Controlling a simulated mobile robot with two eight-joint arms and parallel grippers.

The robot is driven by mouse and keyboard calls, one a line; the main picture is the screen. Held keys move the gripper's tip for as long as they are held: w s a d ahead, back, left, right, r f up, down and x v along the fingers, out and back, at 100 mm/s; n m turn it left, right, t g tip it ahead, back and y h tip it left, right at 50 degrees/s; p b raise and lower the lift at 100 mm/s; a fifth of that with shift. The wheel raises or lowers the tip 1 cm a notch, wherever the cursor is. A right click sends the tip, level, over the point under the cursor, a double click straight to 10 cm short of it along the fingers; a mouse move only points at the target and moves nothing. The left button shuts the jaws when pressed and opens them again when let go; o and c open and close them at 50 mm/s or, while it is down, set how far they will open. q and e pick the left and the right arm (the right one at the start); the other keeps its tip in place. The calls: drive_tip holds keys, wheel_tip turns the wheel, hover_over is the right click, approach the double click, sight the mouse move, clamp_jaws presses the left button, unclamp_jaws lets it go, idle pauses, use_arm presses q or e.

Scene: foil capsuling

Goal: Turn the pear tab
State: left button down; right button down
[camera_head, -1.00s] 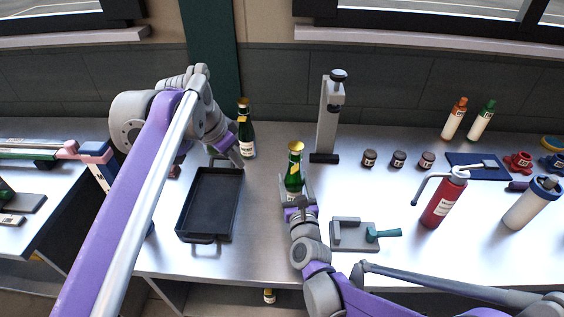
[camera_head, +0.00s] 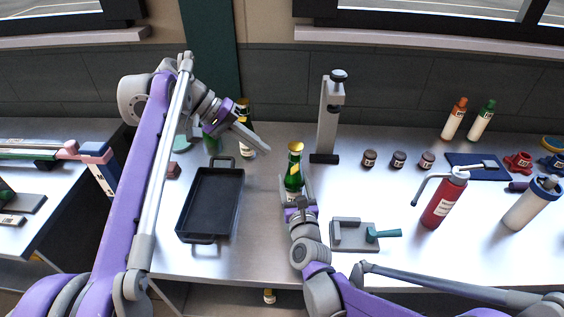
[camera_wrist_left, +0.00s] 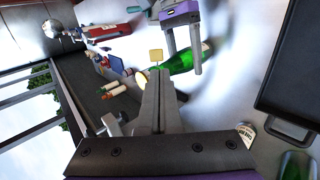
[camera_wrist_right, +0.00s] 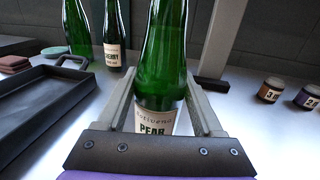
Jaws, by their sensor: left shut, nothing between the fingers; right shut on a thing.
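The pear bottle (camera_head: 294,172), green with gold foil at its top, stands upright on the bench. My right gripper (camera_head: 297,190) is shut on its lower body; the right wrist view shows the PEAR label (camera_wrist_right: 157,127) between the fingers. My left gripper (camera_head: 266,150) is shut and empty, left of the bottle and apart from it, pointing right. In the left wrist view its closed fingers (camera_wrist_left: 158,75) lie near the bottle's gold top (camera_wrist_left: 142,78). A small yellow square tab (camera_wrist_left: 156,55) shows beside that top. The bottle's top is outside the right wrist view.
A black tray (camera_head: 240,205) lies left of the bottle. The cherry bottle (camera_wrist_right: 114,45) and another green bottle (camera_wrist_right: 77,28) stand behind. A grey upright stand (camera_head: 327,130), small jars (camera_head: 399,159) and a fixture with a teal handle (camera_head: 385,234) are to the right.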

use_arm(q)
hover_over(289, 178)
drive_tip(key=s+a, duration=0.2)
drive_tip(key=f, duration=0.5)
drive_tip(key=shift+d, duration=0.2)
drive_tip(key=shift+a+f+h, duration=0.1)
drive_tip(key=shift+f+h, duration=0.15)
drive_tip(key=shift+h, duration=0.4)
drive_tip(key=shift+a+f+h, duration=0.1)
drive_tip(key=shift+f+h, duration=0.1)
drive_tip(key=shift+h, duration=0.45)
wheel_tip(289, 178, down, 2)
drive_tip(key=h, duration=0.6)
drive_tip(key=shift+f+h, duration=0.15)
drive_tip(key=shift+h, duration=0.25)
drive_tip(key=shift+d+f, duration=0.25)
drive_tip(key=shift+f, duration=0.15)
drive_tip(key=shift+d+f, duration=0.6)
drive_tip(key=shift+d, duration=0.15)
idle(2.9)
